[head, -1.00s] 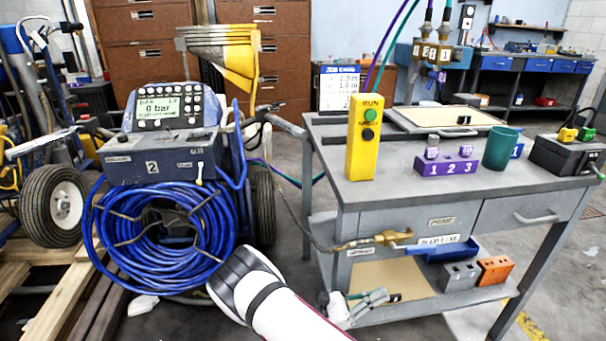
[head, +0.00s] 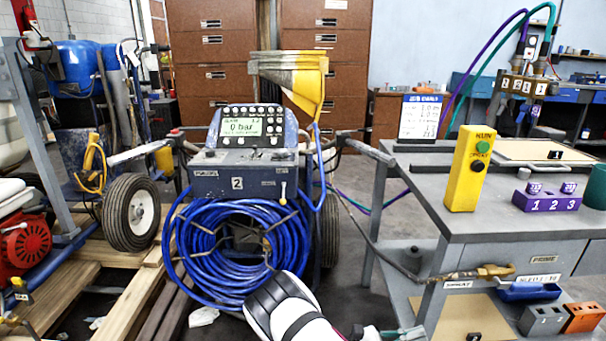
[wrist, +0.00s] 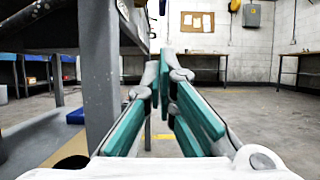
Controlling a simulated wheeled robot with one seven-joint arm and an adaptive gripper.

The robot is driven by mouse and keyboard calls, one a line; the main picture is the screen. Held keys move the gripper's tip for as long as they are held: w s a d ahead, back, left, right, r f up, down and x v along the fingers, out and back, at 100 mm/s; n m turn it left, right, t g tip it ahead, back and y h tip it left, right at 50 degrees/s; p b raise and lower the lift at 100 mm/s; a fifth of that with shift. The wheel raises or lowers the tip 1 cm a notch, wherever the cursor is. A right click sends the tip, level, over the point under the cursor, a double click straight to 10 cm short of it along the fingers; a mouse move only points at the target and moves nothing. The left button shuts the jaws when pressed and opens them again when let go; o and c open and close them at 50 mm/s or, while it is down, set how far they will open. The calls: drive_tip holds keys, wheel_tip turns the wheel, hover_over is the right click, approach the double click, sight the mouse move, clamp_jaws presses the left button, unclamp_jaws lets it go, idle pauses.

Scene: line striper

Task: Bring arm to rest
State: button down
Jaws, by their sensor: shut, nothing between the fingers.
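My arm (head: 290,312) reaches in from the bottom of the head view, in front of the blue hose coil. My gripper (head: 398,333) shows only in part at the bottom edge, low beside the cart's lower shelf. In the wrist view, my gripper (wrist: 164,80) has its teal-padded fingers close together, with nothing held between them. The grey leg of the workbench (wrist: 98,75) stands just left of the fingers there.
The line striper (head: 245,175) with its blue hose coil (head: 190,250) stands behind my arm. The grey cart (head: 410,200) is at the right, carrying a yellow control box (head: 470,170). Wooden planks (head: 130,315) lie at the left. Open floor (wrist: 235,105) shows right in the wrist view.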

drive_tip(key=s+r+m+g+y, duration=0.3)
drive_tip(key=s+r+m+y, duration=0.15)
drive_tip(key=r, duration=0.35)
drive_tip(key=s+r+m+g+y, duration=0.25)
drive_tip(key=r+m+y, duration=0.2)
drive_tip(key=r, duration=0.25)
drive_tip(key=s+r+m+g+y, duration=0.25)
drive_tip(key=s+r+y, duration=0.2)
drive_tip(key=r, duration=0.35)
drive_tip(key=s+a+r+m+t+y, duration=0.2)
drive_tip(key=s+a+r+t+y, duration=0.1)
drive_tip(key=s, duration=0.4)
drive_tip(key=s+a+r+m+t+y, duration=0.2)
drive_tip(key=s+t+y, duration=0.1)
drive_tip(key=s, duration=0.4)
drive_tip(key=s+a+r+m+t+y, duration=0.2)
drive_tip(key=s+a+r+m+y, duration=0.15)
drive_tip(key=s, duration=0.35)
wheel_tip(320, 180, up, 29)
drive_tip(key=d+n+t+p, duration=0.1)
drive_tip(key=t+p, duration=0.3)
drive_tip(key=p, duration=2.3)
drive_tip(key=shift+d+p, duration=0.15)
drive_tip(key=shift+p, duration=0.15)
